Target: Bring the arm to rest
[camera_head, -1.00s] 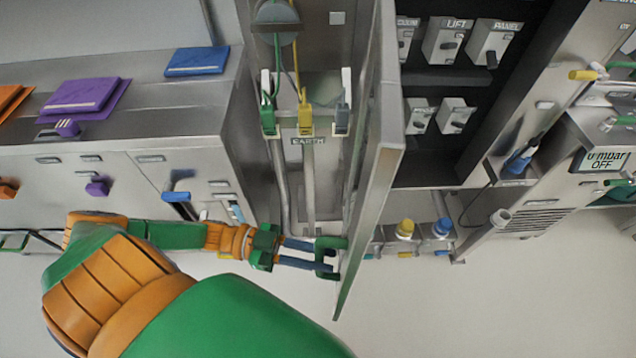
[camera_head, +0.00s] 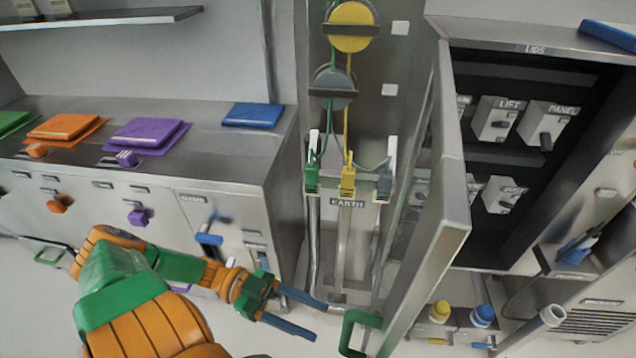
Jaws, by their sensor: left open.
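My left gripper (camera_head: 306,314) comes in from the left, green and orange with two blue fingers. The fingers are spread apart with nothing between them. A green handle (camera_head: 347,334) on the edge of the open cabinet door (camera_head: 440,235) is just right of the fingertips. The upper finger ends close to the handle; I cannot tell whether they touch. My right gripper is not in view.
The open door stands out from a dark cabinet with LIFT (camera_head: 497,118) and PANEL (camera_head: 546,124) switch boxes. Left is a steel counter (camera_head: 226,152) with coloured folders. Green, yellow and grey clamps hang above the EARTH sign (camera_head: 350,202). Yellow and blue-capped items (camera_head: 482,316) stand at lower right.

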